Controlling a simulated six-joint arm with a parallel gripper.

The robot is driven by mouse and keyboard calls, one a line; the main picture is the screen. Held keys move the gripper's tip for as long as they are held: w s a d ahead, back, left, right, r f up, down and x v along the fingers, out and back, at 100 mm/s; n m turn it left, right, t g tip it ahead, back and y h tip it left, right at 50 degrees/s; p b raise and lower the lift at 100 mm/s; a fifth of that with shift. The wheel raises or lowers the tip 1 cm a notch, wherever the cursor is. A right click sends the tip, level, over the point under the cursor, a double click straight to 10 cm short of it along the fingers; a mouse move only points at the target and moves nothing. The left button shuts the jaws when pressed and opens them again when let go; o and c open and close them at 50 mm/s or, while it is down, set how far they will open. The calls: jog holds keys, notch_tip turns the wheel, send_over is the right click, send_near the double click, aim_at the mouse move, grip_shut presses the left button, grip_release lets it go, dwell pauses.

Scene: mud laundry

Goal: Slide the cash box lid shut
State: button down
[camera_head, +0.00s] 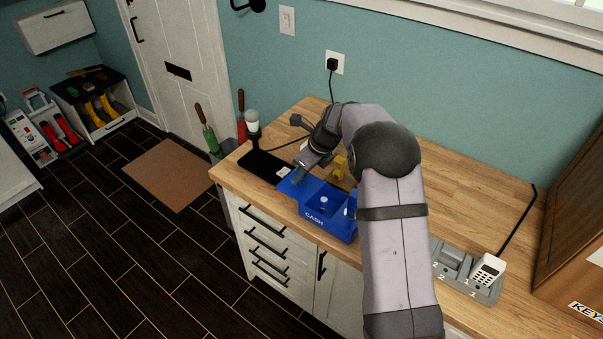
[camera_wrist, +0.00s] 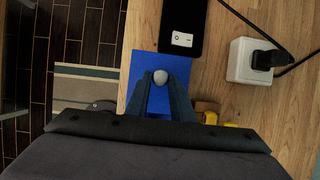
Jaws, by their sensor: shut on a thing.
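The blue cash box (camera_head: 340,226), marked CASH, stands on the wooden counter near its front edge. Its blue lid (camera_head: 288,187) sticks out past the box's left end, so the box is open on top. A small pale round thing (camera_head: 323,199) shows in the open part. My gripper (camera_head: 299,176) is over the lid at the left. In the wrist view, my gripper (camera_wrist: 160,88) is shut on a grey round knob (camera_wrist: 160,76) on the blue lid (camera_wrist: 138,72). The arm hides the box's right end in the head view.
A black pad with a white switch (camera_head: 265,166) lies left of the lid. A yellow object (camera_head: 340,167) is behind the box. A white socket block (camera_wrist: 248,62) with a black plug is nearby. A grey tray with a white keypad device (camera_head: 487,270) stands at right.

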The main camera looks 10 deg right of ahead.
jog(key=shift+s+d+b, duration=0.6)
jog(key=shift+s+d, duration=2.4)
jog(key=shift+s, duration=0.05)
dwell(1.2)
jog(key=c, duration=1.8)
grip_release()
jog(key=shift+r, duration=0.15)
notch_tip(320, 180, up, 6)
jog(key=p, duration=0.6)
jog(key=shift+p, duration=0.4)
